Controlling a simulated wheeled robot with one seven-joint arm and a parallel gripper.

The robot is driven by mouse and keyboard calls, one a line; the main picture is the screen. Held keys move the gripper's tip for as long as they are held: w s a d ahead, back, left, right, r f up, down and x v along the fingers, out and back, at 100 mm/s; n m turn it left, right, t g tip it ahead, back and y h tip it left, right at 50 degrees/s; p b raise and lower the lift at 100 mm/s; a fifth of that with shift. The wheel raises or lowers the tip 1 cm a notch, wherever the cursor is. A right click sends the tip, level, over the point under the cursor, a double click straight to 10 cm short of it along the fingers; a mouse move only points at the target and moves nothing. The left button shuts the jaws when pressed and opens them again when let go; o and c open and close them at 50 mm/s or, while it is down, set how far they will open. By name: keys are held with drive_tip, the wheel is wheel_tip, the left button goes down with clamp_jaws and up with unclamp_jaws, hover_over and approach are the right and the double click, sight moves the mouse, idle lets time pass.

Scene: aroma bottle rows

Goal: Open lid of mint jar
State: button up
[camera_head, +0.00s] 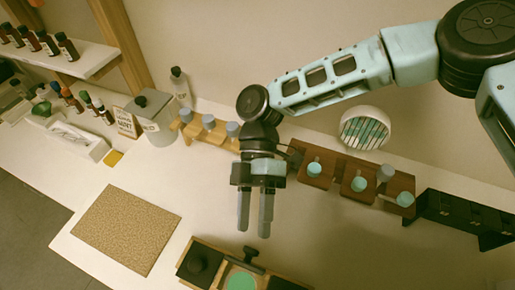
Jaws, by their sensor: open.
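My gripper (254,228) hangs over the table in the middle of the view, fingers pointing down, open and empty. Below it at the bottom edge, a wooden holder (218,258) has a round mint-green surface (241,281) and a dark knob-like piece (250,257) behind it. A grey lidded jar (150,118) with a small label stands at the back left.
A wooden rack (200,128) with grey-topped bottles and a brown rack (340,182) with mint-green pieces stand behind. A black rack (460,215) is right, a round white holder (366,128) behind. A brown mat (125,228) lies front left; dark bottles (45,43) line a shelf.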

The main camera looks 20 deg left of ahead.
drive_tip(key=b+v, duration=0.1)
drive_tip(key=v, duration=1.3)
drive_tip(key=shift+r, duration=0.1)
